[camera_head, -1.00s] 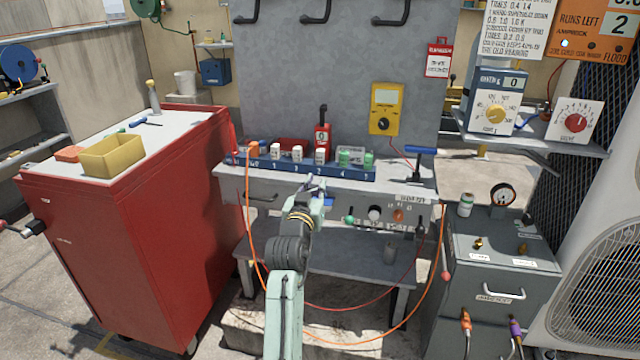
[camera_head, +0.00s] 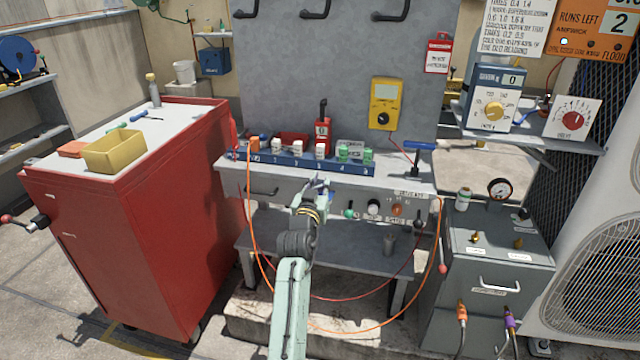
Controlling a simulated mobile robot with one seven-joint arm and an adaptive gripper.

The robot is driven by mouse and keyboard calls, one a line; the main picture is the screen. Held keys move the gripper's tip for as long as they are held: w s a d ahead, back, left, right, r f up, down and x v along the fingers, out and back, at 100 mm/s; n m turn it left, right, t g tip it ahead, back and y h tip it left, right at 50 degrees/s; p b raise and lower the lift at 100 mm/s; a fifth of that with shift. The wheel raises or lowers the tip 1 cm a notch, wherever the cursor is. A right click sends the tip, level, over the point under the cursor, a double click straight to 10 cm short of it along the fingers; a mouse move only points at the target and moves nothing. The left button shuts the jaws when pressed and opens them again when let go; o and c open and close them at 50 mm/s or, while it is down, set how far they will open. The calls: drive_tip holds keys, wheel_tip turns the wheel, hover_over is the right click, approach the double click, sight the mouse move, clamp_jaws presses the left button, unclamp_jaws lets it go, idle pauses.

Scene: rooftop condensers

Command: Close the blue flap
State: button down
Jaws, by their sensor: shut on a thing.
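The blue flap (camera_head: 327,188) is on the front panel of the grey bench (camera_head: 262,188), left of a row of knobs. It shows only as a small dark blue patch, mostly hidden by my gripper. My gripper (camera_head: 317,181) reaches in from below, its fingers at the flap, just under the bench's front edge. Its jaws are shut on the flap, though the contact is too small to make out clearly. The flap's exact angle cannot be told.
A blue strip (camera_head: 285,160) with white and green blocks lies on the bench top above my gripper. Knobs (camera_head: 373,207) sit right of it. An orange cable (camera_head: 252,215) hangs in front. A red cabinet (camera_head: 165,235) stands left, a grey case (camera_head: 490,265) right.

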drive_tip(key=shift+f+b, duration=0.2)
drive_tip(key=shift+b, duration=0.2)
drive_tip(key=shift+s+f+t+b, duration=0.15)
drive_tip(key=shift+f+t+b, duration=0.15)
drive_tip(key=shift+b, duration=0.8)
drive_tip(key=shift+s+a+r+b, duration=0.1)
drive_tip(key=shift+b, duration=0.45)
drive_tip(key=t+b, duration=0.1)
drive_tip(key=b, duration=0.3)
drive_tip(key=s+f+t+h+b, duration=0.1)
drive_tip(key=b, duration=0.4)
drive_tip(key=shift+a+f+b, duration=0.15)
drive_tip(key=shift+f+b, duration=0.15)
drive_tip(key=shift+r, duration=0.15)
